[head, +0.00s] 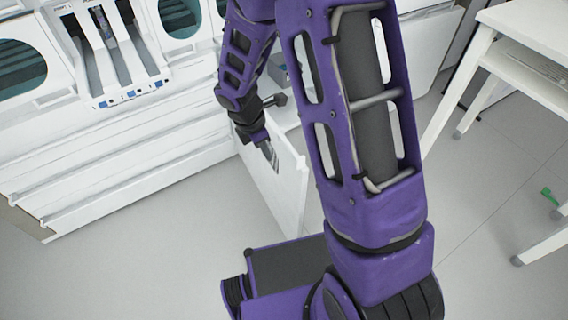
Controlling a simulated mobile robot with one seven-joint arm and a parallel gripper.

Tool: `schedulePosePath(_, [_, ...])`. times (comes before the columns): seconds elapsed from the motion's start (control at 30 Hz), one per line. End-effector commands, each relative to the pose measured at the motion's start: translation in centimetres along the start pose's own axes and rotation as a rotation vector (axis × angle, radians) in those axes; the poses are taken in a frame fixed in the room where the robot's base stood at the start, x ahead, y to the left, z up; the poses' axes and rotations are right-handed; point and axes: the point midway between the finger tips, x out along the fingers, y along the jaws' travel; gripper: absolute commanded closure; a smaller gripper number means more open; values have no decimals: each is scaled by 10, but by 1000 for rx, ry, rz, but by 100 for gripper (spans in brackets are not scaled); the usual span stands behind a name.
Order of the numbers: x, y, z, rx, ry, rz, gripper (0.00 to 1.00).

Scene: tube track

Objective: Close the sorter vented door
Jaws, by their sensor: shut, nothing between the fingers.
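The sorter (120,160) is a large white machine with a front of white horizontal panels. A white door panel (284,195), which I take to be the vented door, stands swung out from the sorter's front, upright and open. No vents can be made out on the side I see. My gripper (271,156) is shut and empty, pointing down at the upper part of this door. I cannot tell whether the fingers touch it.
A white table (510,85) with a lower shelf and legs stands at the right. A tray-like slot unit (125,80) juts from the sorter's upper front. Grey floor (140,265) is clear at lower left.

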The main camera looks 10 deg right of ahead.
Motion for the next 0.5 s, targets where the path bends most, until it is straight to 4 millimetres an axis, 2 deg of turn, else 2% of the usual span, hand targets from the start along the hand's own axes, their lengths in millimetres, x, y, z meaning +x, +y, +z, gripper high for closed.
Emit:
schedulePosePath(0.17, [10, -7, -4, -21, -3, -36, 100])
schedulePosePath(0.27, [23, -8, -4, -22, -4, -36, 100])
schedulePosePath(0.5, [74, -9, -4, -21, -4, -36, 100])
